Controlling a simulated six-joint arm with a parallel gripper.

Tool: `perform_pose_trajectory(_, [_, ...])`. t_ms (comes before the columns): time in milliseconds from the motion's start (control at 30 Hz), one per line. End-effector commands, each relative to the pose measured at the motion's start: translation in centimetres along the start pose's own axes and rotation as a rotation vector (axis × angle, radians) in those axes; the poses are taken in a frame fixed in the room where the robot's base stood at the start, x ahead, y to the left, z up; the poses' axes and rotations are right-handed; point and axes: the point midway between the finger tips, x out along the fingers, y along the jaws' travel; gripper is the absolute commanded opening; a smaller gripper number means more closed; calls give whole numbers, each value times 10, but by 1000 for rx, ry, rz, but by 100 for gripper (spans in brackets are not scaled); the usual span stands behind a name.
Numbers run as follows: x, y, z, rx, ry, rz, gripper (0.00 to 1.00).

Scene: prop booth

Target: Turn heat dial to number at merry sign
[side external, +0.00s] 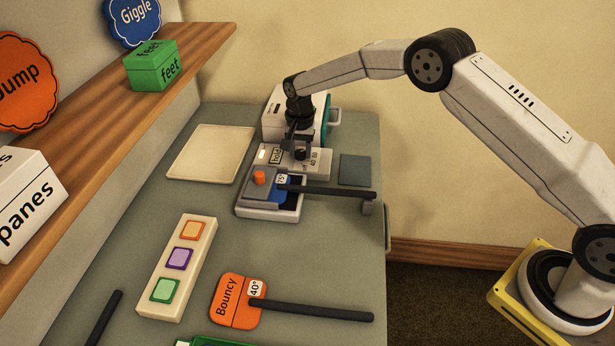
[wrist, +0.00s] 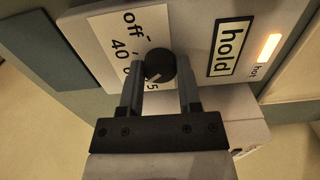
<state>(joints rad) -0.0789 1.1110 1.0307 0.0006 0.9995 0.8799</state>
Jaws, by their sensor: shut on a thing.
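The heat dial, a round black knob (wrist: 160,65), sits on a pale panel (side external: 322,162) beside labels reading "off", "40" and others partly covered. A light pointer mark on the knob faces the lower left in the wrist view, near the covered numbers; I cannot tell which one exactly. My gripper (wrist: 160,72) is shut on the dial, one finger on each side. In the side view my gripper (side external: 300,143) reaches down onto the panel. No sign reading "merry" shows in either view.
A press with an orange knob (side external: 259,177) holds a blue black-handled paddle; its number tag is too small to read surely. A "hold" plate (wrist: 230,48) and a glowing "hot" lamp (wrist: 267,48) are beside the dial. An orange "Bouncy" paddle (side external: 232,303), tagged 40°, lies in front.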

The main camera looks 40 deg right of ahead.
Motion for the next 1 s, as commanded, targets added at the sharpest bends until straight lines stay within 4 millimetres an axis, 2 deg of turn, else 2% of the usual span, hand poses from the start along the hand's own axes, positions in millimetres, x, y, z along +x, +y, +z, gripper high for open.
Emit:
perform_pose_trajectory(433, [0,0,0,-105,0,1,0])
perform_pose_trajectory(1000, [0,0,0,-532,1,0,0])
